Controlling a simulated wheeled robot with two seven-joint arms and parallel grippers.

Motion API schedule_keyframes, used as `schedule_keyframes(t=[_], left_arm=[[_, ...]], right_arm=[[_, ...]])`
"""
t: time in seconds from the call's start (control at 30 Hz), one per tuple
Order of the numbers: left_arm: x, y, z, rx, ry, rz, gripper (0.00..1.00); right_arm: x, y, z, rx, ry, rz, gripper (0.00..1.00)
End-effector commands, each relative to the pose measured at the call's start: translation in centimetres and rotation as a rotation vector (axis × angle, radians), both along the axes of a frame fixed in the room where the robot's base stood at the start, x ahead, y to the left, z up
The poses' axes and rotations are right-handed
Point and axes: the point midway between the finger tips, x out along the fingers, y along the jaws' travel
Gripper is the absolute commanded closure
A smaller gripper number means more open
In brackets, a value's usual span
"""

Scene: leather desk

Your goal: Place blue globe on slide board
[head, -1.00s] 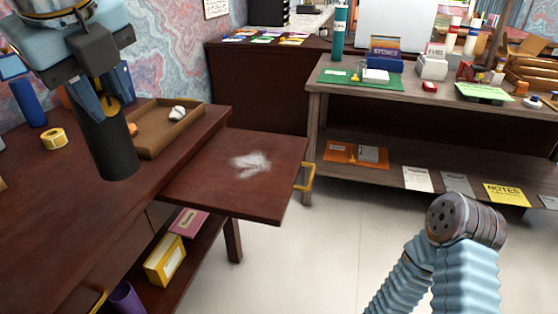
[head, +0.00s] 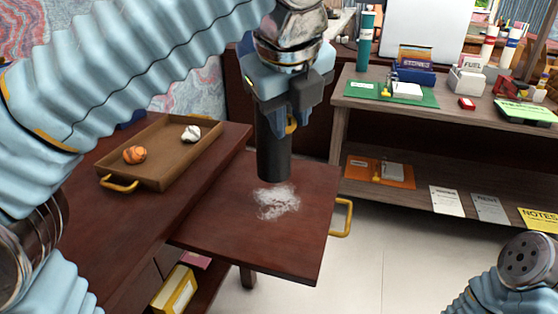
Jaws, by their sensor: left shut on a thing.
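My left gripper (head: 288,118) points down, shut on a black cylinder (head: 273,152) with a small yellow part near its top. The cylinder is upright over the slide board (head: 255,230), a dark red-brown panel pulled out from the desk with a yellow handle (head: 341,217) at its right end. The cylinder's lower end is just behind a white powdery patch (head: 277,201) on the board; I cannot tell whether it touches the wood. I see no blue globe. My right gripper is out of view; only part of that arm shows at the lower right.
A brown tray (head: 168,180) on the desk, left of the board, holds an orange striped ball (head: 134,154) and a white lump (head: 191,133). A shelf unit (head: 440,130) with stationery stands behind on the right. The board's front half is clear.

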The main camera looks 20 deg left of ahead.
Motion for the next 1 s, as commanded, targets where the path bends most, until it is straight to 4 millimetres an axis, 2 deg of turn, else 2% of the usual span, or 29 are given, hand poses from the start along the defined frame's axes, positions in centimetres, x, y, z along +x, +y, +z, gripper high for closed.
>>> schedule_keyframes(t=[0.13, 0.2, 0.3, 0.53, 0.63, 0.7, 0.8, 1.0], left_arm=[[3.9, 1.4, -1.9, 0.0, 0.001, 0.003, 1.0], [5.0, 1.8, -3.6, 0.0, 0.001, 0.003, 1.0], [6.1, 2.1, -4.9, 0.0, 0.0, 0.0, 1.0], [7.5, 2.6, -6.6, 0.001, -0.001, 0.0, 1.0], [8.6, 3.0, -8.1, 0.001, 0.001, 0.002, 1.0], [8.5, 3.0, -9.5, 0.001, -0.001, -0.001, 1.0], [8.5, 2.9, -10.5, 0.0, -0.001, -0.001, 1.0], [8.5, 2.9, -10.7, -0.001, -0.003, -0.001, 1.0]], right_arm=[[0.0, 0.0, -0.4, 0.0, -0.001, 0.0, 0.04], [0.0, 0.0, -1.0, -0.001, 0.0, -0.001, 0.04], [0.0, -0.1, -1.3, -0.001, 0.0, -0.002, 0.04], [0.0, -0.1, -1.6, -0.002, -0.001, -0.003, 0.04], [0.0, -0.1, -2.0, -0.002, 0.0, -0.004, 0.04], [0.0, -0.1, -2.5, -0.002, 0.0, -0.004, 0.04], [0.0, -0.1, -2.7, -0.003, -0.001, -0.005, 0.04], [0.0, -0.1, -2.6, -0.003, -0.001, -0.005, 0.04]])
